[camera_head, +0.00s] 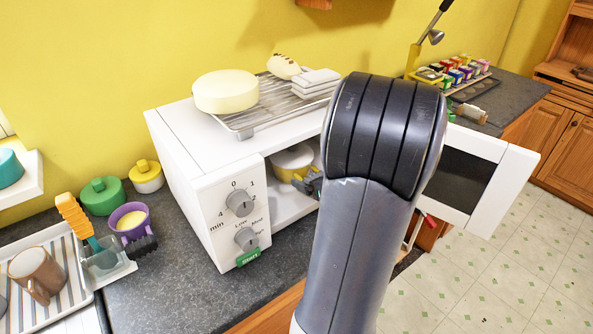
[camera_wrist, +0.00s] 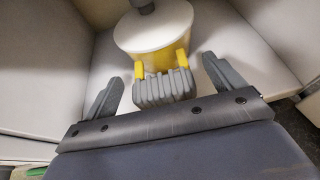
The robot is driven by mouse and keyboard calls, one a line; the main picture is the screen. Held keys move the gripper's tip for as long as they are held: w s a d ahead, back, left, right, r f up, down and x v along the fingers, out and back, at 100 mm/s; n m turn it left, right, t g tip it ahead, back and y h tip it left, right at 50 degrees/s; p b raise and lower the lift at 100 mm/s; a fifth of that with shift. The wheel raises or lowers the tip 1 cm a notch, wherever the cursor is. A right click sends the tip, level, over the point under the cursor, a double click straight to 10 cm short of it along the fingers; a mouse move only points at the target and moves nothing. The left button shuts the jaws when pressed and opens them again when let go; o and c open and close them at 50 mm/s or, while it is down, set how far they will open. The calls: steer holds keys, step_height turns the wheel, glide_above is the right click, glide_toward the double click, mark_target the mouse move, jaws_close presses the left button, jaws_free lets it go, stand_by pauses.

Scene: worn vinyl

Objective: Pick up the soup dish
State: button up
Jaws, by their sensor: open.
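The soup dish is most likely the yellow pot with a cream lid and grey knob (camera_wrist: 155,32), inside the open white microwave. It also shows partly in the head view (camera_head: 292,160), through the microwave opening. Its grey ribbed handle (camera_wrist: 165,88) joins the pot by two yellow prongs and points toward my gripper. My gripper (camera_wrist: 162,70) is open, with one finger on each side of the handle and visible gaps between. In the head view my arm hides the gripper and part of the opening.
The microwave (camera_head: 180,150) has its door (camera_head: 515,185) swung open to the right; its inner walls are close around the pot. A wire rack (camera_head: 270,105) with a round cream item (camera_head: 226,91) lies on top. A purple cup (camera_head: 131,222) and green pot (camera_head: 102,197) stand left.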

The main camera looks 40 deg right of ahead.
steer(key=shift+x, duration=1.05)
steer(key=c, duration=1.5)
steer(key=shift+r, duration=0.15)
steer(key=shift+c, duration=0.5)
